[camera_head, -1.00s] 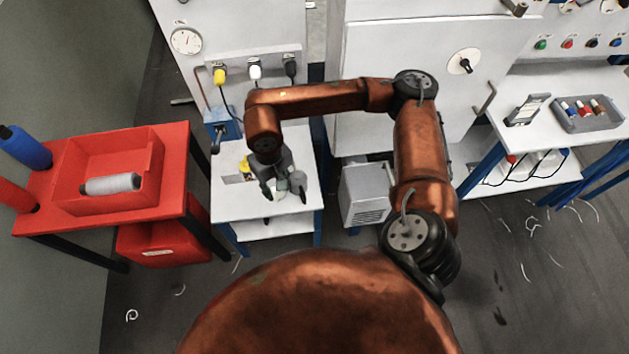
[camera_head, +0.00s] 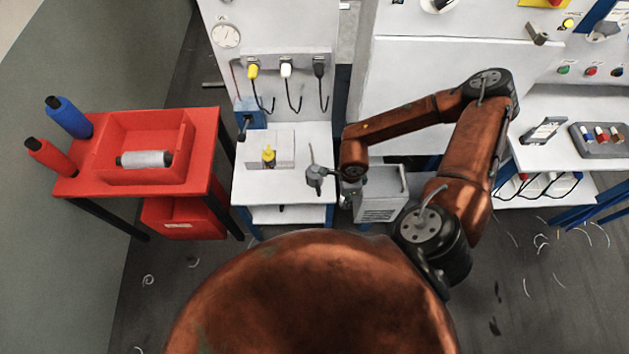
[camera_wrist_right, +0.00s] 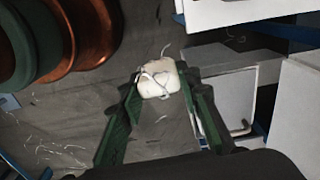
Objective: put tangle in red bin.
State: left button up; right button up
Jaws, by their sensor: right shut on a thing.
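A white tangle (camera_wrist_right: 157,78) with loose strands across it sits between the fingertips of my right gripper (camera_wrist_right: 160,90) in the right wrist view. The gripper is shut on it. In the head view my right gripper (camera_head: 347,192) hangs pointing down, just right of the small white bench. The tangle cannot be made out clearly there. The red bin (camera_head: 182,220) stands low under the red table at the left, well away from the gripper. Its opening is mostly hidden by the tabletop. My left gripper is not in view.
The red table (camera_head: 206,140) carries a red tray (camera_head: 187,142) with a grey spool, plus blue and red spools. Pale scraps litter the floor.

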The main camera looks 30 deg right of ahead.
jog(key=shift+d+f, duration=0.15)
pick_arm(q)
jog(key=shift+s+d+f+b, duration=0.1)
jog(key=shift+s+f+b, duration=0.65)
jog(key=shift+b, duration=0.05)
pick_arm(e)
jog(key=shift+m, duration=0.3)
jog(key=shift+w+d+f, duration=0.55)
jog(key=shift+w+f, duration=1.6)
jog(key=shift+w, duration=0.05)
jog(key=shift+w+d+f, duration=0.6)
jog(key=shift+w+f, duration=1.55)
jog(key=shift+w, duration=0.1)
jog(key=shift+w+d+f, duration=0.55)
jog(key=shift+w+f, duration=1.6)
jog(key=shift+w, duration=0.05)
jog(key=shift+f, duration=0.1)
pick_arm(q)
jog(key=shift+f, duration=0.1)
pick_arm(e)
jog(key=o, duration=1)
